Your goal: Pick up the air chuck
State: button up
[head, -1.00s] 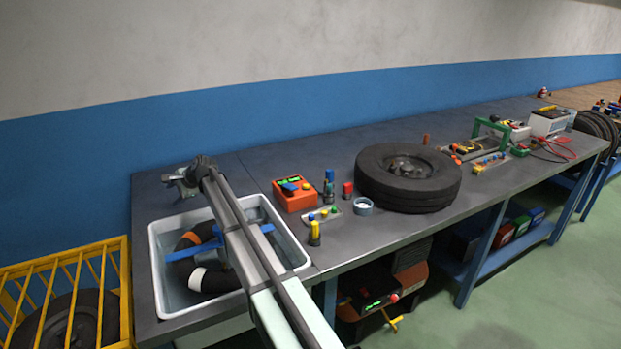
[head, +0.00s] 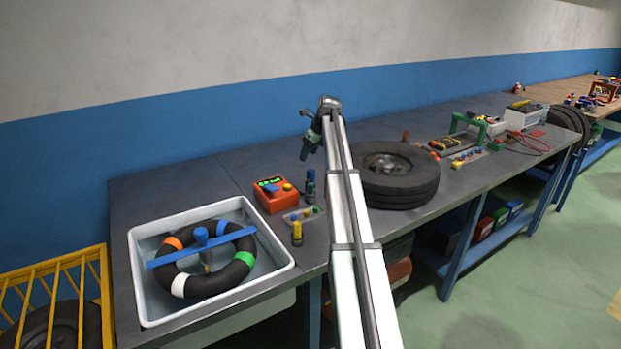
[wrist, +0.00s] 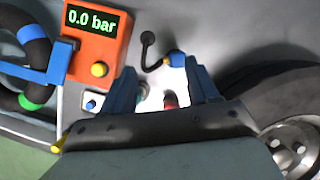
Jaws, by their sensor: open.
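The air chuck cannot be told for certain. A dark upright tool with a blue band (head: 310,186) stands on the bench right of the orange gauge box (head: 270,195). In the wrist view a thin black bent piece with a blue part (wrist: 178,59) lies beyond and between my fingers; it may be the chuck. My gripper (head: 307,152) hangs above the bench, over the small tools. In the wrist view my gripper (wrist: 160,78) has its blue fingers apart with nothing held between them. The gauge box (wrist: 95,42) reads 0.0 bar there.
A red piece (wrist: 170,100) shows low between the fingers. A yellow-topped piece (head: 297,232) and a small parts tray (head: 303,214) sit in front. A white tub (head: 140,270) holds an inner tube (head: 225,280) at left.

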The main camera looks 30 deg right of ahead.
aim_at(311, 170)
jog(key=shift+m, duration=0.6)
jog(key=f, duration=0.2)
jog(key=d+f, duration=0.1)
jog(key=f, duration=0.1)
jog(key=w+d+f, duration=0.1)
jog(key=f, duration=0.2)
jog(key=shift+d+x, duration=0.15)
jog(key=shift+x, duration=1.25)
jog(key=shift+d+x, duration=0.2)
jog(key=shift+x, duration=1.2)
jog(key=c, duration=1)
